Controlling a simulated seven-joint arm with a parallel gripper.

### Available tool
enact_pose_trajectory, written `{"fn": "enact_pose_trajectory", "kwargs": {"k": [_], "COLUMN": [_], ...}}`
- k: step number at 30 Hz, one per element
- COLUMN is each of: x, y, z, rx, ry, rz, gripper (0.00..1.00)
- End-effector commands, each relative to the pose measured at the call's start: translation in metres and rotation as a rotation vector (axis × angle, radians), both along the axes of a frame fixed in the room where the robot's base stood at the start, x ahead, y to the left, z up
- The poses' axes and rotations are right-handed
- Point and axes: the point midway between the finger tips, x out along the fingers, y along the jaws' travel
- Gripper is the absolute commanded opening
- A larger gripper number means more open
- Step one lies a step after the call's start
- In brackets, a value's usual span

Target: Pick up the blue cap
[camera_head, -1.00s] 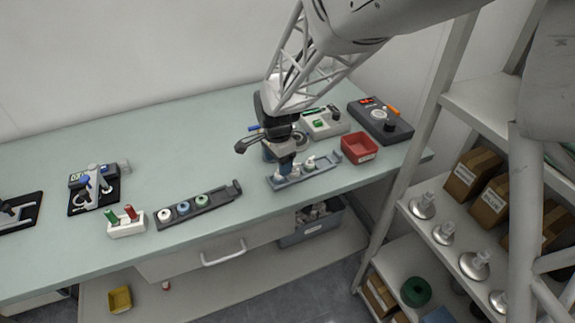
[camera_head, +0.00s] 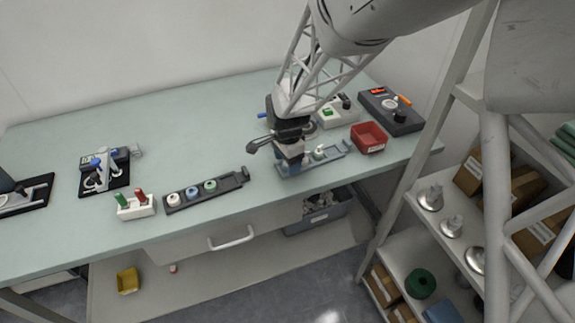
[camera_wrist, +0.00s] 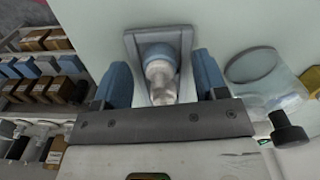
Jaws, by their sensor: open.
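A blue ring-like cap (camera_head: 192,193) sits in the middle of the dark rack (camera_head: 235,181), between a white one (camera_head: 173,199) and a green one (camera_head: 210,186). My gripper (camera_head: 291,168) is right of that rack, low over the blue-grey tray (camera_head: 330,156). In the wrist view, my gripper (camera_wrist: 161,78) is open. Its blue fingers stand either side of a clear-white nozzle-like part (camera_wrist: 160,82) with a rounded blue part (camera_wrist: 157,53) beside it, at the tray's grey end bracket (camera_wrist: 131,46). I cannot tell whether the fingers touch it. My gripper hides part of the tray in the head view.
A red bin (camera_head: 369,138) stands just right of the tray. A dark control box (camera_head: 404,117) and a pale device (camera_head: 338,113) stand behind. A white holder (camera_head: 135,208) with green and red pieces is at left.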

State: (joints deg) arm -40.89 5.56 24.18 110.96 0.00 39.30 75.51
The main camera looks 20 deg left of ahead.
Motion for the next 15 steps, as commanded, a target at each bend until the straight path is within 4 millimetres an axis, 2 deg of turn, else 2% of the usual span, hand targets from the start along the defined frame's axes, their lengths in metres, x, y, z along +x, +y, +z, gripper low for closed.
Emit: {"fn": "enact_pose_trajectory", "kwargs": {"k": [2, 9, 15], "x": [0.0, 0.0, 0.0], "y": [0.0, 0.0, 0.0], "z": [0.0001, 0.0001, 0.0001], "rx": [0.0, 0.0, 0.0], "ry": [0.0, 0.0, 0.0], "rz": [0.0, 0.0, 0.0], "gripper": [0.63, 0.26, 0.23]}}
